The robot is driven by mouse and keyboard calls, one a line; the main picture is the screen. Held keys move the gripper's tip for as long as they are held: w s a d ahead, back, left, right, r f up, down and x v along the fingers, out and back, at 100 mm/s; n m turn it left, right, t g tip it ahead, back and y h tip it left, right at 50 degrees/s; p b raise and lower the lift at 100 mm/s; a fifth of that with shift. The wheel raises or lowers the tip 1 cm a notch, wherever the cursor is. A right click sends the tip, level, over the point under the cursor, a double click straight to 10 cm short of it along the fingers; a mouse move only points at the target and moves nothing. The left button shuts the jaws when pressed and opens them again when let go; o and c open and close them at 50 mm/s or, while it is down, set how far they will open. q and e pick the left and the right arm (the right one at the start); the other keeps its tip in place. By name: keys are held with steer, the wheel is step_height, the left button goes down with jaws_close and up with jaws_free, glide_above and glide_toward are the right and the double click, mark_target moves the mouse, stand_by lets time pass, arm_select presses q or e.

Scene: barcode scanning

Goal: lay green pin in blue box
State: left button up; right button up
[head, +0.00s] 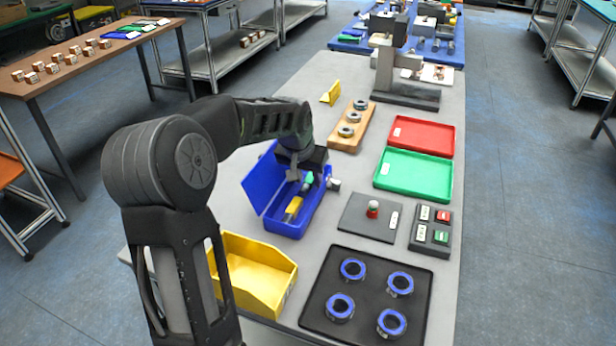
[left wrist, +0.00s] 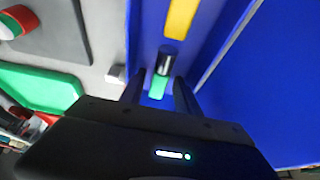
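The blue box (head: 262,192) stands open in the middle of the table, its lid side tilted to the left. The green pin (head: 308,179), with a dark end, is inside the box near its far end; it also shows in the left wrist view (left wrist: 158,86). My left gripper (head: 302,176) reaches down into the box from above. In the left wrist view its fingers (left wrist: 160,82) stand apart on both sides of the pin, with visible gaps, so it looks open. A yellow piece (head: 293,208) lies in the box nearer the front. My right gripper is not in view.
A yellow bin (head: 252,275) and a black tray with blue rings (head: 318,318) are in front. A grey plate with a red button (head: 368,218), a green tray (head: 413,174) and a red tray (head: 422,137) lie to the right. A wooden ring holder (head: 351,128) stands behind.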

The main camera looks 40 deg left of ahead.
arm_select(q)
steer(key=shift+o, duration=0.2)
steer(key=shift+r, duration=0.15)
steer(key=shift+r, duration=0.5)
steer(key=v, duration=1.1)
steer(key=shift+r, duration=0.2)
steer(key=shift+s, duration=0.15)
